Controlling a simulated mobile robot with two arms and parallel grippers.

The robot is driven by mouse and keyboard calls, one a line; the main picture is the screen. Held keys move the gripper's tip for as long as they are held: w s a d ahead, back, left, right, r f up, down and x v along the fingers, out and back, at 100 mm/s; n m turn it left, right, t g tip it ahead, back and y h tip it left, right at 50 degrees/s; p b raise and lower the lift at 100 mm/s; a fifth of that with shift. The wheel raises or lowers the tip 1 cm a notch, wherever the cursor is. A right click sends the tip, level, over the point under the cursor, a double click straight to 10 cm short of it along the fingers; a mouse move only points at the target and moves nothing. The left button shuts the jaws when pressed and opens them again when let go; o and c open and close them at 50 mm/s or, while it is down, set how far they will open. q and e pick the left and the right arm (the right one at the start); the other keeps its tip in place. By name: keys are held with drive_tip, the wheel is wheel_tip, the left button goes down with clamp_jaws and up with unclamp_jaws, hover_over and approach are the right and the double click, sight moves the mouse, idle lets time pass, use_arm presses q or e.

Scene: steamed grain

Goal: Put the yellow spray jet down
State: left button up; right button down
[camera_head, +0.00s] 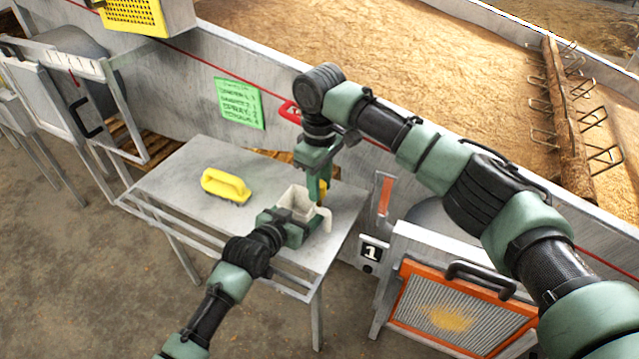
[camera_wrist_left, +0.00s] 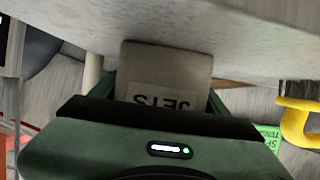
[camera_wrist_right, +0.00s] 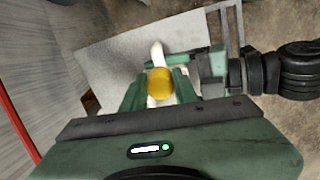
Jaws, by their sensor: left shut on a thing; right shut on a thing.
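The yellow spray jet (camera_wrist_right: 159,82) is between the fingers of my right gripper (camera_wrist_right: 158,92), which is shut on it. In the head view the jet shows as a small yellow piece (camera_head: 322,190) at the right gripper (camera_head: 316,192). The pale jets holder (camera_head: 299,200) is open-topped and sits at the table's right part. My left gripper (camera_head: 287,228) is shut on its near side. In the left wrist view the holder (camera_wrist_left: 165,65) carries a "JETS" label. The right gripper is over the holder from above; I cannot tell whether the jet is inside it or just above.
The grey metal table (camera_head: 165,185) carries a yellow-handled tool (camera_head: 226,186) at left, with clear surface around it. A green note (camera_head: 239,103) hangs on the trough wall behind. An orange-framed screen (camera_head: 460,310) stands at the right. My right arm crosses the trough side.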

drive_tip(key=c, duration=1.1)
unclamp_jaws()
wheel_tip(320, 180, up, 12)
drive_tip(key=shift+r, duration=0.1)
use_arm(q)
drive_tip(key=o, duration=1.5)
